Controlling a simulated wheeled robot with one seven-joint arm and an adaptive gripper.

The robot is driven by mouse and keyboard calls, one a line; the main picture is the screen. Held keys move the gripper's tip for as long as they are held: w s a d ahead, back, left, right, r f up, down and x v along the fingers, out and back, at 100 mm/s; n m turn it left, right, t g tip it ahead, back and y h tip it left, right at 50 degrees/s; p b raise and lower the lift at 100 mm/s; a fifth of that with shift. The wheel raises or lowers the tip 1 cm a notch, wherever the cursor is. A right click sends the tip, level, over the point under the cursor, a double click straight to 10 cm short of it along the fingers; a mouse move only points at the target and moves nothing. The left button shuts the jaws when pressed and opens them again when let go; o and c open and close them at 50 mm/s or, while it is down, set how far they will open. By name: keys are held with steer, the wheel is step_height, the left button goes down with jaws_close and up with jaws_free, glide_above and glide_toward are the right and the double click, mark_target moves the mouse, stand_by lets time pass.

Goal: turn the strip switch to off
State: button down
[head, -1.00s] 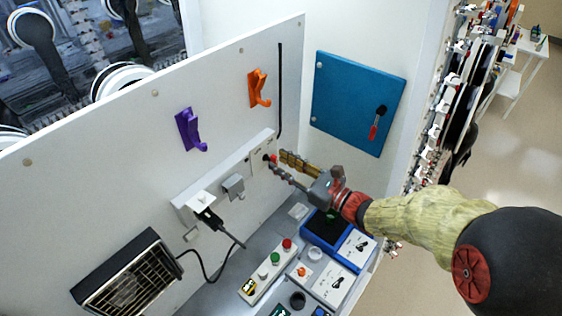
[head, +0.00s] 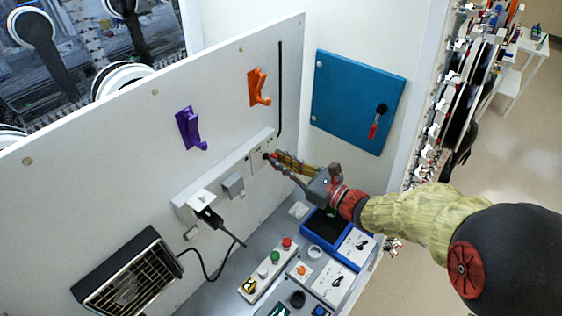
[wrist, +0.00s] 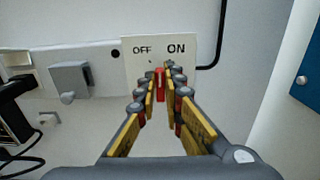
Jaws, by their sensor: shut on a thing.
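The power strip (head: 208,186) runs along the white back panel. At its right end is the strip switch plate (wrist: 131,73), printed OFF on the left and ON on the right. A red switch lever (wrist: 160,83) stands out from the plate, nearly upright in the wrist view and below the gap between the words, nearer ON. My gripper (wrist: 162,76) is shut on this lever, with a fingertip on each side of it. In the head view my gripper (head: 271,157) reaches the strip from the right, and its fingers hide most of the switch.
A grey switch box (head: 233,186) and a black plug (head: 209,217) with its cable sit further left on the strip. Purple (head: 190,130) and orange (head: 258,88) hooks are above. A button box (head: 268,270) and blue tray (head: 318,235) lie below. A blue panel (head: 350,100) is at right.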

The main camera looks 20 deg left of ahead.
steer(key=shift+b, duration=0.5)
steer(key=n+b, duration=0.1)
steer(key=b, duration=0.2)
steer(key=n+b, duration=0.2)
steer(key=b, duration=0.1)
steer(key=n+b, duration=0.2)
steer(key=b, duration=0.1)
steer(key=shift+s+a+f, duration=0.1)
steer(key=shift+s+f, duration=0.15)
steer(key=shift+s, duration=0.05)
steer(key=shift+n+b, duration=0.4)
steer(key=shift+b, duration=0.1)
steer(key=shift+r+b, duration=0.2)
steer(key=shift+b, duration=0.1)
steer(key=c, duration=1.9)
jaws_free()
